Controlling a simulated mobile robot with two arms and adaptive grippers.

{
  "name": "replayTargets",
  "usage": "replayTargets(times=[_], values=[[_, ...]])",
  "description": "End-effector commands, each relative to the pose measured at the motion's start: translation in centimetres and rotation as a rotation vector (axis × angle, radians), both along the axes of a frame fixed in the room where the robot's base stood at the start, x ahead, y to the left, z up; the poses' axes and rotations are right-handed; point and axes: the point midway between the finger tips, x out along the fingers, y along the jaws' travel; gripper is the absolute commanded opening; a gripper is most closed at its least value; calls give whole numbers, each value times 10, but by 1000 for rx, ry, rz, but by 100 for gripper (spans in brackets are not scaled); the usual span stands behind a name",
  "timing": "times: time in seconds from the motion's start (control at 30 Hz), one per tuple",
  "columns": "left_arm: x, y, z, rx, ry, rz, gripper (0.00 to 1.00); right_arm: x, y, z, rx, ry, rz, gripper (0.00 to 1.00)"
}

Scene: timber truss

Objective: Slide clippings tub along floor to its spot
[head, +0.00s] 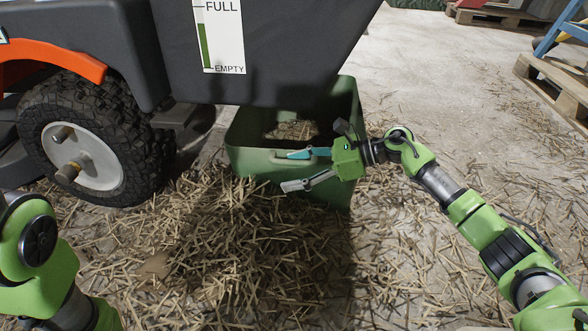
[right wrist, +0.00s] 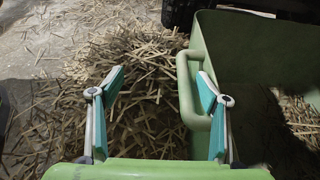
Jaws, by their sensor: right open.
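The clippings tub (head: 245,160) is an open green box on the floor under the dark grey hopper, with some straw inside. Its near wall carries a loop handle, which shows clearly in the right wrist view (right wrist: 187,98). My right gripper (head: 291,171) is open at the near wall, its fingers pointing left. In the right wrist view the handle lies between the open fingers (right wrist: 160,82), close to the right finger; I cannot tell whether they touch. My left arm shows at the lower left, but its gripper is out of view.
The hopper (head: 275,50) with a FULL/EMPTY gauge overhangs the tub. A mower wheel (head: 95,150) stands to its left. A straw heap (head: 240,235) lies in front of the tub. A wooden pallet (head: 560,85) is at the upper right. The floor right of the tub is fairly open, with scattered straw.

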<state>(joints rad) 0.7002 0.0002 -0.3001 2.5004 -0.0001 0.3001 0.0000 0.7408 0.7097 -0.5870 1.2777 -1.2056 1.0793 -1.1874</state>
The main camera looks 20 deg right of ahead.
Motion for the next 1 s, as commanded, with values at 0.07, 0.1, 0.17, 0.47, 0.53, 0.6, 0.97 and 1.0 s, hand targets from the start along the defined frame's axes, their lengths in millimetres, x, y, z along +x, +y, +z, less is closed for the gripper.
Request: replayTargets(times=[0.07, 0.1, 0.17, 0.47, 0.53, 0.6, 0.97, 1.0], values=[[0, 0, 0, 0, 0, 0, 40, 1, -6, -3, -6, 5, -12, 87], [0, 0, 0, 0, 0, 0, 40, 1, -7, -2, -6, 4, -12, 92], [0, 0, 1, 0, 0, 0, 40, 0, -10, 0, -6, 4, -12, 97], [0, 0, 3, 0, 0, 0, 40, -7, -24, 10, -2, -2, -8, 97], [0, 0, 4, 0, 0, 0, 40, -9, -27, 12, -2, -2, -6, 97], [0, 0, 4, 0, 0, 0, 40, -10, -30, 13, -2, -1, -5, 97], [0, 0, 6, 0, 0, 0, 40, -18, -48, 22, -1, -2, -2, 97], [0, 0, 6, 0, 0, 0, 40, -19, -50, 23, -1, -2, -2, 97]])
